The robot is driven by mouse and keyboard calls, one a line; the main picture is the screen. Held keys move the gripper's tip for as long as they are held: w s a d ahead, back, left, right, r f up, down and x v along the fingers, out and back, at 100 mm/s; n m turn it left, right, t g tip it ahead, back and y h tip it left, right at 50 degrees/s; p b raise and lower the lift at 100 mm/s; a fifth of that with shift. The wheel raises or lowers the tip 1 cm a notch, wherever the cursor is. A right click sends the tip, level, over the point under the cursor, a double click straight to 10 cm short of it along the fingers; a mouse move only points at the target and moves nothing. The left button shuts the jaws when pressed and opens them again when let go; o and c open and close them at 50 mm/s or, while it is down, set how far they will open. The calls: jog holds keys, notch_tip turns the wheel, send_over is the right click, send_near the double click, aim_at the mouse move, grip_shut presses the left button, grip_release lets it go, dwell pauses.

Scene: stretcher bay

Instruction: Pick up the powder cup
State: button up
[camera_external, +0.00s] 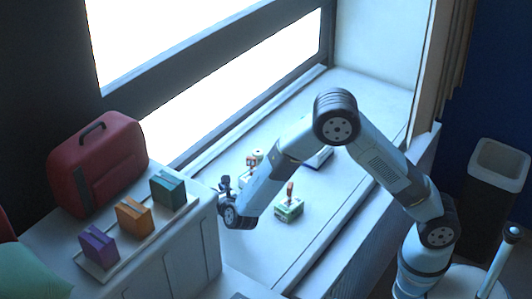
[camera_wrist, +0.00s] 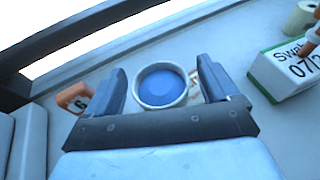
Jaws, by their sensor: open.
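The powder cup (camera_wrist: 161,86) is a round white cup with blue inside. In the wrist view it sits on the pale ledge between the two fingers of my gripper (camera_wrist: 163,82), with a narrow gap visible on each side. My gripper is open and does not grip the cup. In the external view my gripper (camera_external: 224,184) hangs low over the left part of the ledge by the window. I cannot make out the cup in that view.
A green and white swab box (camera_external: 289,209) stands right of my gripper; the wrist view shows its label (camera_wrist: 292,68). A small orange item (camera_wrist: 73,97) lies left of the fingers. A red case (camera_external: 98,160) and colored boxes (camera_external: 134,215) stand on the cabinet.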

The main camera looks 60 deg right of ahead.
jog(key=c, duration=1.2)
jog(key=shift+r, duration=0.5)
jog(key=r, duration=0.2)
jog(key=shift+s+r, duration=0.2)
jog(key=shift+r, duration=0.15)
jog(key=s+d+r, duration=0.3)
jog(key=s+r, duration=0.2)
jog(key=s, duration=0.2)
jog(key=s+d+r, duration=0.3)
jog(key=s+r, duration=0.2)
jog(key=s, duration=0.1)
jog(key=w+a+f, duration=0.1)
jog(key=w+f, duration=0.2)
jog(key=w, duration=0.1)
jog(key=w+f, duration=0.3)
jog(key=w, duration=0.1)
jog(key=w+a+f, duration=0.1)
jog(key=w+f, duration=0.2)
jog(key=w, duration=0.1)
jog(key=shift+w+a+f, duration=0.25)
jog(key=shift+a+f, duration=0.05)
jog(key=shift+a, duration=0.05)
jog(key=shift+w+a+f, duration=0.1)
jog(key=shift+w+f, duration=0.3)
jog(key=shift+f, duration=1.6)
